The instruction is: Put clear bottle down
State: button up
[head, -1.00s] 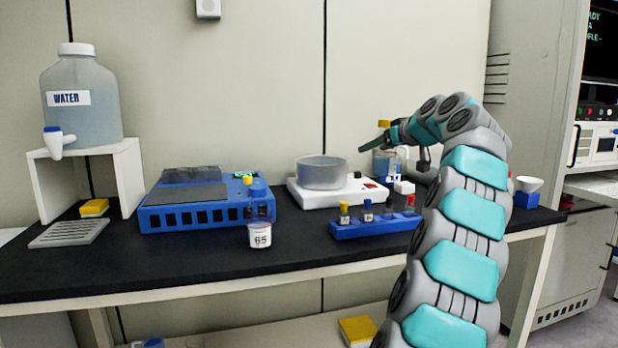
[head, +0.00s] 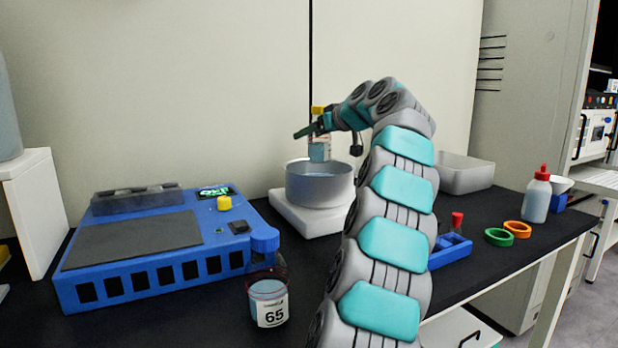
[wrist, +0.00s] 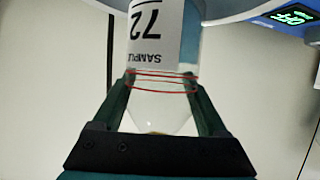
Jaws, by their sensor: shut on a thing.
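The clear bottle (head: 319,150), with a yellow cap and pale blue contents, is held upright by my gripper (head: 312,128). Its lower end is over the opening of the round metal pot (head: 318,190), at about the rim; I cannot tell whether it touches the pot or its contents. In the wrist view my gripper (wrist: 160,92) has a finger on each side of the clear bottle (wrist: 160,120), whose label reads "72 SAMPLE" upside down.
The pot stands on a white base (head: 300,215). A blue device (head: 150,262) is at left. A blue-capped bottle (head: 268,305) marked 65 stands in front. Green (head: 499,237) and orange (head: 517,229) rings, a red-capped bottle (head: 537,200) and a grey tray (head: 465,176) are at right.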

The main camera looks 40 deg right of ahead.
aim_at(326, 162)
jog(key=shift+a+f, duration=0.1)
jog(key=shift+f, duration=4.45)
jog(key=shift+f, duration=0.15)
jog(key=o, duration=1.4)
jog(key=shift+o, duration=0.2)
jog(key=b+v, duration=0.2)
jog(key=v, duration=1)
jog(key=shift+r, duration=0.25)
